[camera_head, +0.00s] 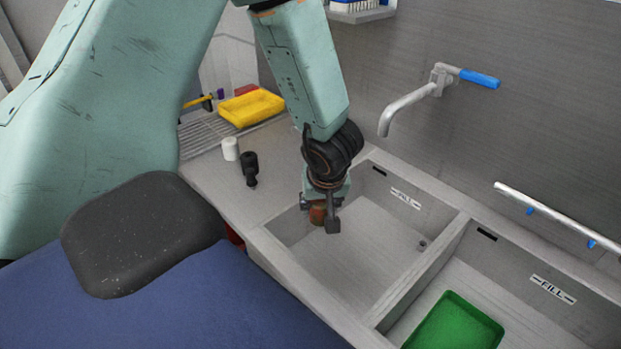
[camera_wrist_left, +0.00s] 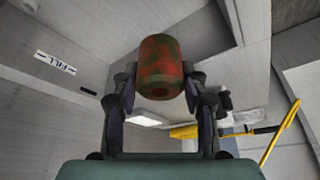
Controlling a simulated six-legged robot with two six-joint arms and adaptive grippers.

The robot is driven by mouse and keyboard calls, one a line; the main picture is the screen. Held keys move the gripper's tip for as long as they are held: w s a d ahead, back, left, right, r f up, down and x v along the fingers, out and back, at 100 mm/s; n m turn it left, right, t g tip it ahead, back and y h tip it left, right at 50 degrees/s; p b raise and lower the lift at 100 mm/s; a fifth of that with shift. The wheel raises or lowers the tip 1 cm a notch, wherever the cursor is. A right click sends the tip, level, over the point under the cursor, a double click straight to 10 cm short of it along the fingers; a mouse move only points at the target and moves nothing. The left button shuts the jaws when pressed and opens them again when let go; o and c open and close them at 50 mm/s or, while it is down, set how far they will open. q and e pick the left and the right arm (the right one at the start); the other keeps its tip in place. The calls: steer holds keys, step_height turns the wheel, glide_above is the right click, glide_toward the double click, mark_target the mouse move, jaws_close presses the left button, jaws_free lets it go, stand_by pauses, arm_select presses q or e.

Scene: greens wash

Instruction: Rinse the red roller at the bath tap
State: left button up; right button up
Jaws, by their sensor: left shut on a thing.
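My left gripper (camera_head: 320,212) is over the left basin (camera_head: 365,235), near its left corner. It is shut on the red roller (camera_head: 317,214), which shows only in part between the fingers in the head view. In the left wrist view the roller (camera_wrist_left: 160,66) is a short red cylinder with dark greenish blotches, held between the two fingers (camera_wrist_left: 160,95). The bath tap (camera_head: 408,105) is a grey spout with a blue lever (camera_head: 480,79) on the back wall, to the right of the gripper. No water shows from the spout. My right gripper is not in view.
A right basin holds a green tray (camera_head: 455,324). On the counter left of the basins stand a white cylinder (camera_head: 230,148) and a black object (camera_head: 249,169). A yellow tray (camera_head: 251,107) lies on a rack behind. A rail (camera_head: 555,216) runs along the right wall.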

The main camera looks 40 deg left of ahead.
arm_select(q)
steer(key=shift+w+d+f, duration=0.1)
steer(key=shift+w+d, duration=0.05)
steer(key=shift+w, duration=0.35)
steer(key=shift+w+d+f, duration=0.1)
steer(key=shift+w+d, duration=0.05)
steer(key=shift+w, duration=0.35)
steer(key=w+d+f+p, duration=0.1)
steer(key=w+d+p, duration=0.2)
steer(key=w+p, duration=0.5)
steer(key=shift+w+d+f+p, duration=0.15)
steer(key=shift+d+f+p, duration=0.1)
steer(key=shift+f+p, duration=0.25)
